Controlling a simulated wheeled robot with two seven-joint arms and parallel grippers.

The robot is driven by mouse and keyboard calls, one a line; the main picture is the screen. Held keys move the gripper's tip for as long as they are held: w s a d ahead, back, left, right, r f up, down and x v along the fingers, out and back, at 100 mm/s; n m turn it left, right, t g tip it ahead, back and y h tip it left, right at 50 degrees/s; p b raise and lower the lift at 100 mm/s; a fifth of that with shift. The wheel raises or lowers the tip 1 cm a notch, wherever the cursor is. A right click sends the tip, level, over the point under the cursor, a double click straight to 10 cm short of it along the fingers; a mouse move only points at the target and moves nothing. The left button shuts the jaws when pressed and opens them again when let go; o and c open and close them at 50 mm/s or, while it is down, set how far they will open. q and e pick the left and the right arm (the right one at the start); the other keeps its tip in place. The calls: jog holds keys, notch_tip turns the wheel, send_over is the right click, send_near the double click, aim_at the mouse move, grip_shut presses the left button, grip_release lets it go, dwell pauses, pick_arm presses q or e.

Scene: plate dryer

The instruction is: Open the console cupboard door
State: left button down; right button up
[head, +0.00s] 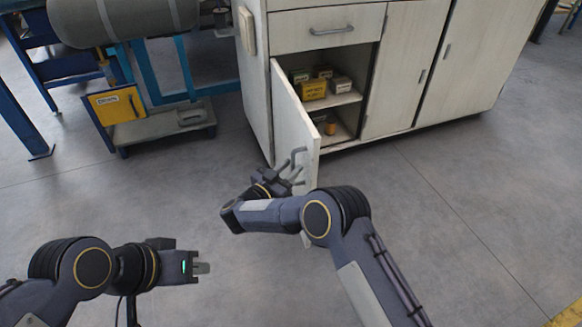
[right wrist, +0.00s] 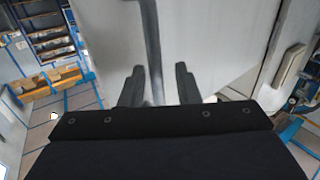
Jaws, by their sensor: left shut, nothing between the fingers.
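The white console cupboard door (head: 290,115) stands ajar, swung out from its left side. Behind it the open compartment shows shelves with small boxes. The grey door handle (head: 297,155) is near the door's lower free edge. My right gripper (head: 297,176) is at this handle. In the right wrist view its two fingers (right wrist: 159,88) are apart, with the handle bar (right wrist: 153,50) running down between them and a gap on each side. My left gripper (head: 203,268) is shut and empty, above the floor at the lower left, far from the door.
A drawer (head: 325,30) is shut above the opening, and other cupboard doors (head: 405,65) to the right are shut. A blue-framed cart (head: 160,130) with a yellow panel stands at left. The grey floor (head: 440,230) before the console is clear.

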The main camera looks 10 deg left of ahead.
jog(key=p+v, duration=0.1)
jog(key=v, duration=0.6)
jog(key=shift+p, duration=0.4)
jog(key=shift+s, duration=0.1)
